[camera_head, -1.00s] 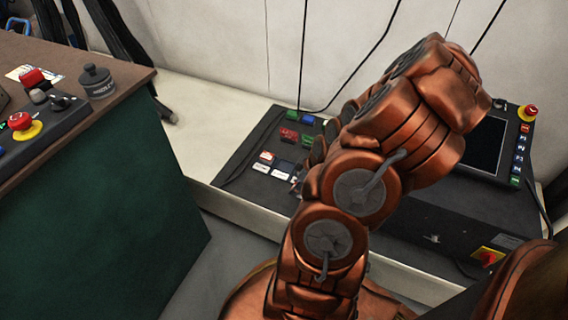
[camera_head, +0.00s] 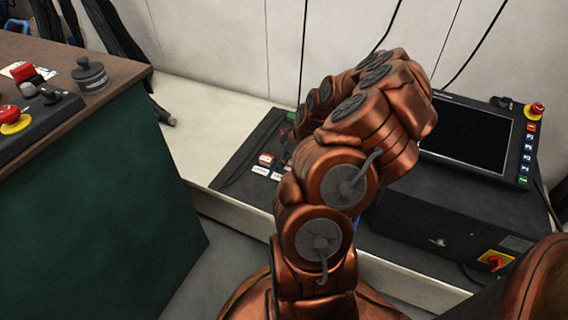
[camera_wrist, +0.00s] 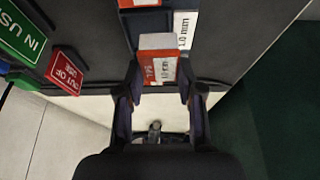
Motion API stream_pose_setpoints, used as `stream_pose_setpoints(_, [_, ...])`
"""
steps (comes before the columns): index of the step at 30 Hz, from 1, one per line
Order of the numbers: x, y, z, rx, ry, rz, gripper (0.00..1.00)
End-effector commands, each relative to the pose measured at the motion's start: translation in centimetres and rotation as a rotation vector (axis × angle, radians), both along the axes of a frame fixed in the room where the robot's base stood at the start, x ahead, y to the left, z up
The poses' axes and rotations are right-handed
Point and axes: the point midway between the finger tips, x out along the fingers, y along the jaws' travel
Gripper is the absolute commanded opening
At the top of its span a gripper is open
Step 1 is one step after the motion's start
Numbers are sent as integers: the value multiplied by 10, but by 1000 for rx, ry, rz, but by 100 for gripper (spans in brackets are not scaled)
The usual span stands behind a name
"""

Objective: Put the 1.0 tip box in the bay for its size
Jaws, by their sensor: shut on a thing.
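In the wrist view, my gripper (camera_wrist: 158,84) is shut on the 1.0 tip box (camera_wrist: 158,66), a red box with a white top and a white label. The box is between the fingers, over the near edge of the dark bench top. Just beyond it is a dark bay (camera_wrist: 146,22), with a white card (camera_wrist: 184,30) reading 1.0 mm at its right. I cannot tell whether the box touches the bay. In the head view my arm hides the gripper and the held box; white labels (camera_head: 261,171) show left of the arm.
In the wrist view, a green IN USE sign (camera_wrist: 20,36) and a red OUT OF USE sign (camera_wrist: 66,72) lie left. In the head view, a screen (camera_head: 467,135) and emergency stop (camera_head: 537,109) are right. A green-sided table (camera_head: 95,190) stands left.

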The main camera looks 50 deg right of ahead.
Motion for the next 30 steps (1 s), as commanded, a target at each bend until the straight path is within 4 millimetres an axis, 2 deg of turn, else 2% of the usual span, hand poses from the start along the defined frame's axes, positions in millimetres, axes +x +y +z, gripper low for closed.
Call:
stream_pose_setpoints(3, [8, -4, -2, 0, 2, 4, 0])
stream_pose_setpoints(12, [17, -11, -2, 0, 0, 1, 0])
stream_pose_setpoints(19, [16, -10, -35, 1, 1, 2, 0])
stream_pose_setpoints(30, [16, -10, -38, 0, 1, 1, 0])
